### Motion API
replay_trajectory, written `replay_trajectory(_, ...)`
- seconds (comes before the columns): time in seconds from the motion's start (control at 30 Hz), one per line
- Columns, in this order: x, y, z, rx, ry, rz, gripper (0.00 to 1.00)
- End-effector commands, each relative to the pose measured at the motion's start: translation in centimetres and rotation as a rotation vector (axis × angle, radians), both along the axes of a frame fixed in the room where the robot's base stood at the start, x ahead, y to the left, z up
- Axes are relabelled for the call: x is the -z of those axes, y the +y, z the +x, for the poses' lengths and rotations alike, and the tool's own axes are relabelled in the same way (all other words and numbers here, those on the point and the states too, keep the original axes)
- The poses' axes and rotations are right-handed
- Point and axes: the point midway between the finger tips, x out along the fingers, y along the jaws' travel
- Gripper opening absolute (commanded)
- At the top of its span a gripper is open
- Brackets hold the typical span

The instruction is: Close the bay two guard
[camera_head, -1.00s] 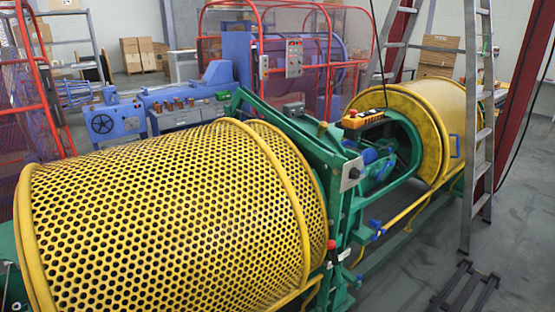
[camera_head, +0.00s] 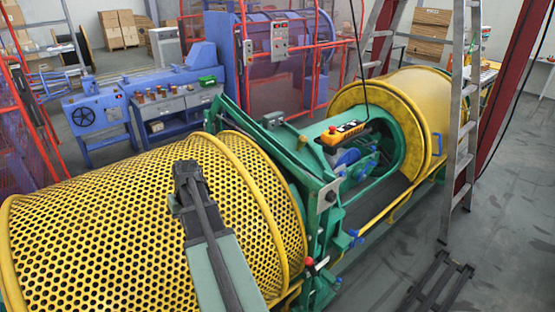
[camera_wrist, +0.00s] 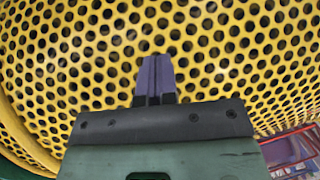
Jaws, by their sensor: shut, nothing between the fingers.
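A large yellow perforated guard (camera_head: 110,225) curves over the machine in the foreground of the head view, and its mesh fills most of the wrist view (camera_wrist: 230,50). A second, smoother yellow guard (camera_head: 405,105) with a blue handle (camera_head: 437,143) is farther back at the right. No label shows which is bay two. Between them, an open section shows a green cradle and blue parts (camera_head: 350,170). My gripper (camera_head: 186,170) is in front of the perforated guard, its fingers shut and empty, also seen in the wrist view (camera_wrist: 156,72). I cannot tell whether it touches the mesh.
A yellow-orange pendant box (camera_head: 343,132) hangs from a cable over the open section. A stepladder (camera_head: 466,110) and a dark red post (camera_head: 503,80) stand at the right. A red-knobbed lever (camera_head: 309,262) is beside the perforated guard. Grey floor is mostly clear at lower right.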

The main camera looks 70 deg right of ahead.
Motion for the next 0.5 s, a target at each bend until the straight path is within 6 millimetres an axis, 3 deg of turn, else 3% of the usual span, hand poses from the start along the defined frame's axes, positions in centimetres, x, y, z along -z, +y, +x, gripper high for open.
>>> replay_trajectory(0.03,-1.9,-6.3,-0.6,0.055,-0.03,0.026,0.0)
replay_trajectory(0.07,-2.6,-9.8,-1.6,0.077,-0.057,0.044,0.0)
replay_trajectory(0.1,-3.6,-14.7,-3.2,0.1,-0.101,0.066,0.0)
replay_trajectory(0.17,-5.0,-21.7,-6.1,0.112,-0.181,0.09,0.0)
replay_trajectory(0.2,-5.8,-25.8,-8.2,0.104,-0.24,0.098,0.0)
replay_trajectory(0.3,-7.5,-33.5,-12.3,0.02,-0.393,0.089,0.0)
replay_trajectory(0.37,-8.0,-35.3,-13.1,-0.062,-0.464,0.072,0.0)
replay_trajectory(0.5,-8.1,-35.7,-13.1,-0.141,-0.515,0.054,0.0)
